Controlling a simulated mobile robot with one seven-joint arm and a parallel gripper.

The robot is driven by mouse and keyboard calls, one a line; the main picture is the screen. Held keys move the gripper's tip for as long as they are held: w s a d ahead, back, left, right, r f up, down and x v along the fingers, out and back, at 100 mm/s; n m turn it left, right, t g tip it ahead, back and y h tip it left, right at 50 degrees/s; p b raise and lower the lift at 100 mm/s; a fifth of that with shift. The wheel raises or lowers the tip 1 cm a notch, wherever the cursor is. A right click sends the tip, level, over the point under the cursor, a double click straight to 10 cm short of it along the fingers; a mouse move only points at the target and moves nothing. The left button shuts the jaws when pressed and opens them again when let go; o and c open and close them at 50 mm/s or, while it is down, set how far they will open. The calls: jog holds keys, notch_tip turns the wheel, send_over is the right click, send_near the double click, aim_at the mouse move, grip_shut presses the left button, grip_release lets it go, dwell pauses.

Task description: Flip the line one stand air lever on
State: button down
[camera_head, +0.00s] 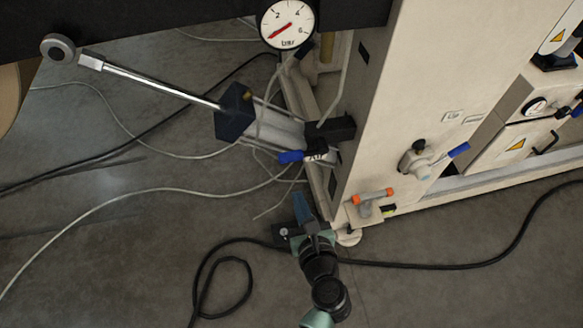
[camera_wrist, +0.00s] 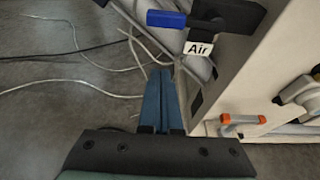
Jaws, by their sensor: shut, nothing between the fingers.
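The air lever is a short blue handle (camera_head: 290,157) pointing left from a dark valve at the lower end of a grey cylinder. A white tag (camera_wrist: 198,48) reading "Air" hangs beside it. In the wrist view the blue handle (camera_wrist: 167,19) lies roughly level near the top, left of its dark valve body. My gripper (camera_head: 299,197) has its blue fingers together and empty, below the lever in the head view and apart from it. In the wrist view the fingertips (camera_wrist: 160,73) point up toward the lever, with a gap between.
The beige machine stand (camera_head: 400,90) rises close on the right. On it are another blue-handled valve (camera_head: 458,150) and an orange-ended handle (camera_head: 372,196). The cylinder's rod (camera_head: 150,82) reaches upper left. A gauge (camera_head: 287,22) sits above. Hoses and a black cable (camera_head: 450,265) cross the floor.

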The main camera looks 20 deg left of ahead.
aim_at(303, 151)
jog(key=b+x, duration=0.3)
jog(key=x, duration=0.6)
jog(key=shift+s+d+r+p, duration=0.15)
jog(key=shift+r+p, duration=0.2)
jog(key=shift+r, duration=0.7)
jog(key=shift+s+d+r+p, duration=0.15)
jog(key=shift+r+p, duration=0.2)
jog(key=shift+r, duration=0.7)
jog(key=shift+a, duration=0.1)
jog(key=shift+r, duration=0.1)
